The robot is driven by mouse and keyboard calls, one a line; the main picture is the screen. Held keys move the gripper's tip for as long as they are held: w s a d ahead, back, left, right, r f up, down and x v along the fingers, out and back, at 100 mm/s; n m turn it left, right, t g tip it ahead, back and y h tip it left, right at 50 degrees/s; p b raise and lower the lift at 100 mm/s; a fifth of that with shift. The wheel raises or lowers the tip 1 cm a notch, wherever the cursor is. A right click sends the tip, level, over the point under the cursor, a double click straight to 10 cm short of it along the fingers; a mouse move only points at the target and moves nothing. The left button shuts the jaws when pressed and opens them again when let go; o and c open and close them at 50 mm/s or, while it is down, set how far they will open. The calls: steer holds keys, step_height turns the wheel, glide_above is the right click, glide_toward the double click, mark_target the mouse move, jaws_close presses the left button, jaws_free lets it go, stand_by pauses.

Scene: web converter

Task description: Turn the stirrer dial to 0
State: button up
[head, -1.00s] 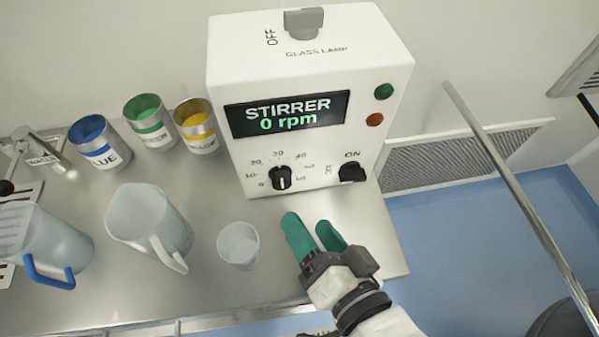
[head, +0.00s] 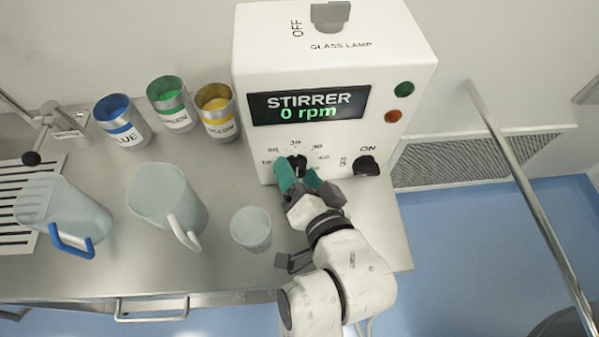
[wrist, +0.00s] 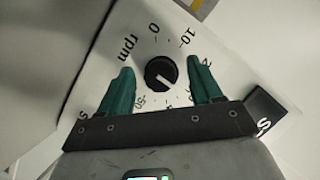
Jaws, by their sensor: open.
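The stirrer (head: 255,150) is a white box whose screen (head: 310,107) reads "STIRRER 0 rpm". Its black dial (head: 297,162) sits low on the front panel, partly hidden by my fingers in the head view. The wrist view shows the dial (wrist: 161,73) whole, with a printed scale around it including 0, 10 and "rpm". I cannot tell which mark its pointer meets. My gripper (head: 299,177) has green fingers and is open in front of the dial. In the wrist view, the fingers (wrist: 159,68) stand on either side of the dial with gaps; they do not grip it.
A black ON/OFF switch (head: 367,166) is right of the dial. A clear beaker (head: 251,230) stands close left of my arm. Two pitchers (head: 168,200) and blue, green and yellow cans (head: 215,112) stand farther left. A metal pole (head: 520,180) is at the right.

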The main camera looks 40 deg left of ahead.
steer(key=shift+c, duration=0.2)
steer(key=c, duration=1)
steer(key=shift+r+n+p, duration=0.1)
steer(key=shift+n+p, duration=0.2)
steer(key=shift+p, duration=0.05)
steer(key=shift+n+t+h+p, duration=0.3)
steer(key=shift+n+h+p, duration=0.1)
steer(key=shift+p, duration=0.1)
steer(key=shift+n+t+h+p, duration=0.55)
steer(key=shift+n+p, duration=0.4)
steer(key=shift+n, duration=0.25)
steer(key=n+t+h, duration=0.1)
steer(key=n, duration=0.2)
steer(key=shift+s+a+h, duration=0.1)
steer(key=shift+h, duration=0.25)
steer(key=shift+n+t+h, duration=0.4)
steer(key=shift+n+t, duration=0.35)
steer(key=shift+n, duration=0.15)
